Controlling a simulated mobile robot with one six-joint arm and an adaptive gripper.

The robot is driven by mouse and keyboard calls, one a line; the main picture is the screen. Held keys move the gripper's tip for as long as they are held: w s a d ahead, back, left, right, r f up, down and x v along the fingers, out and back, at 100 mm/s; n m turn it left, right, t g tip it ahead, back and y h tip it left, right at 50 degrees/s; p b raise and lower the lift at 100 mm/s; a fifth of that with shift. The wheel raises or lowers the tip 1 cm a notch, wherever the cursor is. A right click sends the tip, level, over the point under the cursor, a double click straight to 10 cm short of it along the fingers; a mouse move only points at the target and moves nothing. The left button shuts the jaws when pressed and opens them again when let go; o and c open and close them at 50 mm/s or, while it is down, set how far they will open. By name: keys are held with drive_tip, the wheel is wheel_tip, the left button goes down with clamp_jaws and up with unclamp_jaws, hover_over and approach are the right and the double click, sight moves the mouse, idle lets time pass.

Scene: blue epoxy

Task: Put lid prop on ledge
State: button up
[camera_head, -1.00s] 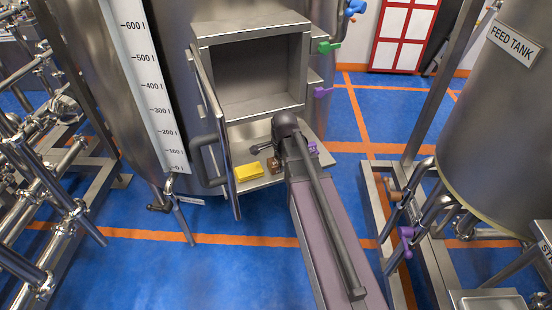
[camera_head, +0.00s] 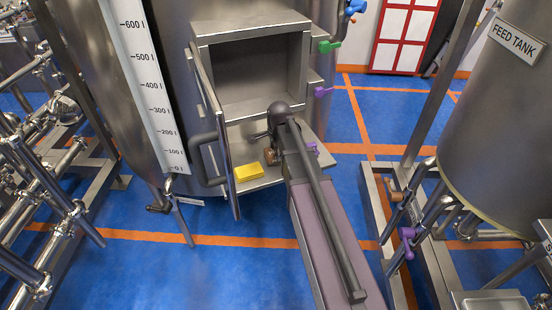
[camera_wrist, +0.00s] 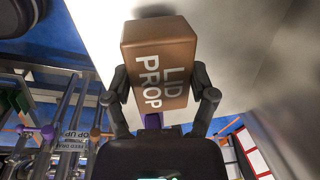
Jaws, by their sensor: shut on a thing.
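The lid prop (camera_wrist: 160,65) is a brown block with white lettering. In the wrist view it sits between the two dark fingers of my gripper (camera_wrist: 160,90), which is shut on it. In the head view the lid prop (camera_head: 270,157) is a small brown shape beside my arm, over the steel ledge (camera_head: 238,135) below the open cabinet. My gripper (camera_head: 265,144) is mostly hidden by my wrist there. I cannot tell whether the block touches the ledge.
A yellow block (camera_head: 248,172) lies on the ledge, left of the lid prop. The open cabinet door (camera_head: 213,120) stands along the ledge's left side. The cabinet (camera_head: 258,70) above looks empty. Purple (camera_head: 322,91) and green (camera_head: 328,46) handles stick out at right.

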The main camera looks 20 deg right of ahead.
drive_tip(key=shift+f+b, duration=1.4)
drive_tip(key=shift+f, duration=0.2)
drive_tip(key=shift+f, duration=0.1)
drive_tip(key=o, duration=1.2)
drive_tip(key=shift+r, duration=0.25)
drive_tip(key=r+p, duration=0.4)
drive_tip(key=s+r+p, duration=0.1)
drive_tip(key=r+p, duration=0.2)
drive_tip(key=p, duration=0.1)
drive_tip(key=r+p, duration=0.4)
drive_tip(key=shift+s+d+r, duration=0.1)
drive_tip(key=shift+s+r, duration=0.25)
drive_tip(key=shift+s, duration=0.05)
